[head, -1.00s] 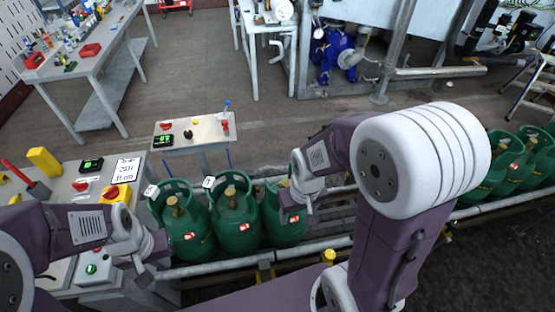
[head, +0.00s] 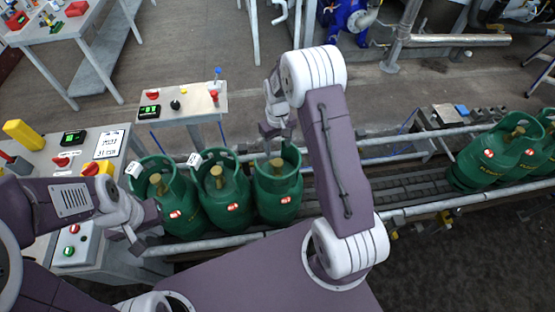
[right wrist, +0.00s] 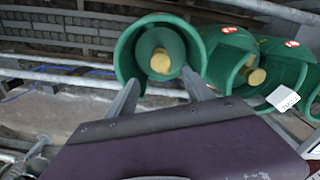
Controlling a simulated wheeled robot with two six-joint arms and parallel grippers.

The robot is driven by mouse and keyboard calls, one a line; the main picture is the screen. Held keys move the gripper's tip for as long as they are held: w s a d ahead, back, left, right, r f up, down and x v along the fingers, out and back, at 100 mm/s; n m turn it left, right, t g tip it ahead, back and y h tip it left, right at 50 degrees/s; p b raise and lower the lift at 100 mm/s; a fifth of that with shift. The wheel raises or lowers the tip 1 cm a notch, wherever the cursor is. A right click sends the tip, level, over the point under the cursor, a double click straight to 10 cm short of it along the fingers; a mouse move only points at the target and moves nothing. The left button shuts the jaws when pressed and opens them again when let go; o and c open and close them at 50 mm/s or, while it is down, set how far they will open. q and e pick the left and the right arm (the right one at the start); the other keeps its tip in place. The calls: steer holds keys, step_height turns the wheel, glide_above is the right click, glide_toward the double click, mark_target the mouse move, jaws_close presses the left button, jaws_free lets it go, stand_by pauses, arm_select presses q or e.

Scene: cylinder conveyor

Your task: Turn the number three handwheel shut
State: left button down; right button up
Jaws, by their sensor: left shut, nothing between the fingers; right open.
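Three green gas cylinders stand in a row on the conveyor, each with a brass handwheel inside its collar. The rightmost cylinder (head: 277,195) has its handwheel (head: 277,165) uncovered; no number is readable on it. The middle cylinder (head: 228,200) and the left cylinder (head: 165,202) carry white tags. My right gripper (head: 274,138) is open, above and behind the rightmost cylinder's collar. In the right wrist view its fingers (right wrist: 161,92) are spread, with the rightmost cylinder's handwheel (right wrist: 160,62) beyond and between them, not gripped. My left gripper (head: 146,232) is shut and empty, near the left cylinder.
A control desk (head: 35,160) with buttons and a written card stands at the left. A small panel table (head: 185,105) is behind the cylinders. More green cylinders (head: 490,160) stand on the conveyor at the right. The conveyor rollers (head: 400,185) between are bare.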

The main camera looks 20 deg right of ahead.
mark_target(278, 162)
step_height(278, 162, down, 8)
steer(key=shift+r+p, duration=0.1)
steer(key=shift+p, duration=0.3)
steer(key=shift+s+f, duration=0.1)
steer(key=shift+f, duration=0.4)
jaws_close()
